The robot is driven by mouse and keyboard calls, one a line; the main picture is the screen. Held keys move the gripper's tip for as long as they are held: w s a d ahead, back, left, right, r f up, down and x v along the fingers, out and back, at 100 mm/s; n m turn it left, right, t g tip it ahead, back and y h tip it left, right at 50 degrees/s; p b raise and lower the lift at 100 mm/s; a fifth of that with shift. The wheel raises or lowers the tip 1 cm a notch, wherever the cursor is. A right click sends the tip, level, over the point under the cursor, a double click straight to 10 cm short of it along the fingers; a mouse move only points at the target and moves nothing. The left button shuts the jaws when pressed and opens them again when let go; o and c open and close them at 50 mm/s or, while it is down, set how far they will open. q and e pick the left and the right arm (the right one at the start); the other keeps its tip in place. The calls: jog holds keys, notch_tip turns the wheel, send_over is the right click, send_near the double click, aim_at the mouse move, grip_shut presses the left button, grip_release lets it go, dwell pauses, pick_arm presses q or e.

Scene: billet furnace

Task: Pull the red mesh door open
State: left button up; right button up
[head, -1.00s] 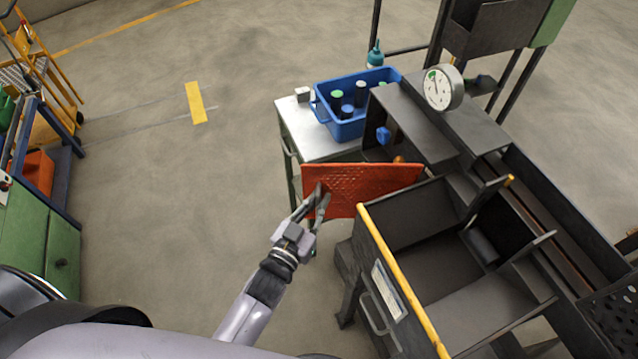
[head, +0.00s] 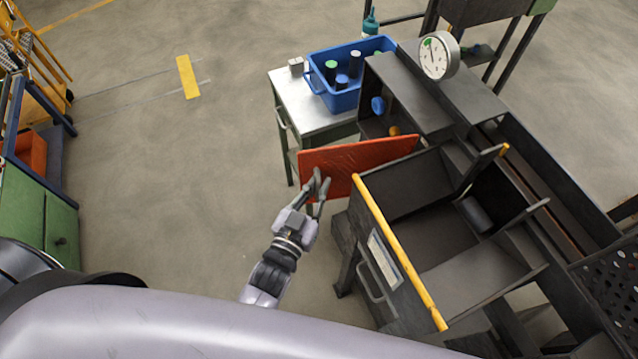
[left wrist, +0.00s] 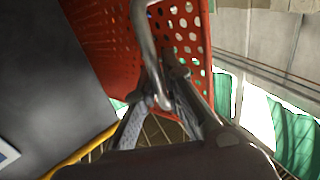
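The red mesh door (head: 345,162) stands swung out from the dark furnace body, its free end toward the left. In the left wrist view the door (left wrist: 105,35) fills the upper middle, perforated with round holes, with a grey bar handle (left wrist: 143,35) in front. My left gripper (head: 320,184) is at the door's free end. In the left wrist view its fingers (left wrist: 165,88) close in on both sides of the handle's lower end and appear to grip it. My right gripper is not in view.
A dark open box with a yellow edge bar (head: 398,250) stands right of the door. Behind are a metal cart (head: 290,95), a blue bin (head: 345,97) with bottles and a pressure gauge (head: 437,56). Bare floor (head: 170,190) lies left of my gripper.

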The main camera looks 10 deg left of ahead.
pick_arm(q)
jog(key=shift+o, duration=0.9)
jog(key=shift+a+r, duration=0.1)
jog(key=shift+r, duration=0.05)
jog(key=shift+s, duration=0.15)
jog(key=s+a, duration=0.2)
jog(key=s, duration=0.9)
jog(key=shift+s, duration=0.3)
jog(key=shift+a, duration=0.1)
